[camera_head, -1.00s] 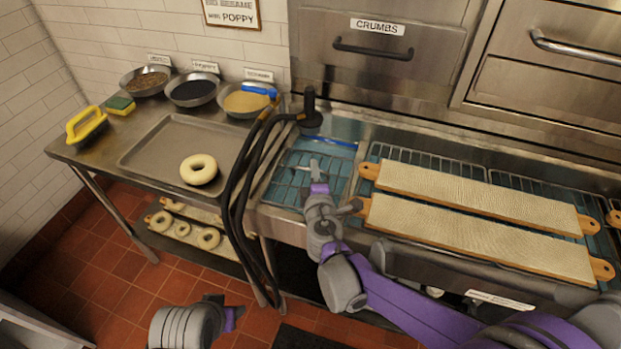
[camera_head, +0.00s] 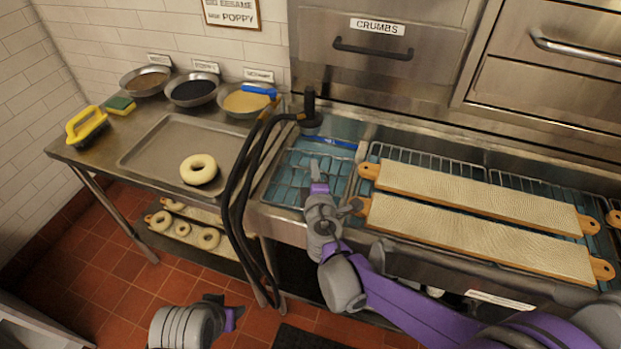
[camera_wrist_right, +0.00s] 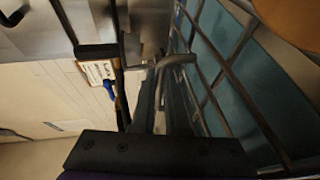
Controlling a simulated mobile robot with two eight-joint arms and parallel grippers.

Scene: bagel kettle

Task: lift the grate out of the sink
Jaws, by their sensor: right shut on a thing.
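The wire grate (camera_head: 297,168) is in the left bay of the steel sink (camera_head: 278,219), over a blue bottom. Its bars also show at the right of the right wrist view (camera_wrist_right: 222,63). My right gripper (camera_head: 315,167) reaches into this bay from the front. In the right wrist view its jaws (camera_wrist_right: 158,72) are shut on the grate at a bar near its edge. The fingertips hide part of the grip. My left gripper (camera_head: 228,312) hangs low over the floor at the bottom, away from the sink; its jaw opening does not show clearly.
Two long boards (camera_head: 480,195) lie across racks right of the bay. A black hose (camera_head: 238,195) hangs at the sink's left edge, and a blue-handled tool (camera_head: 328,142) lies behind the grate. A tray (camera_head: 150,155) with one bagel (camera_head: 198,169) is on the left table.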

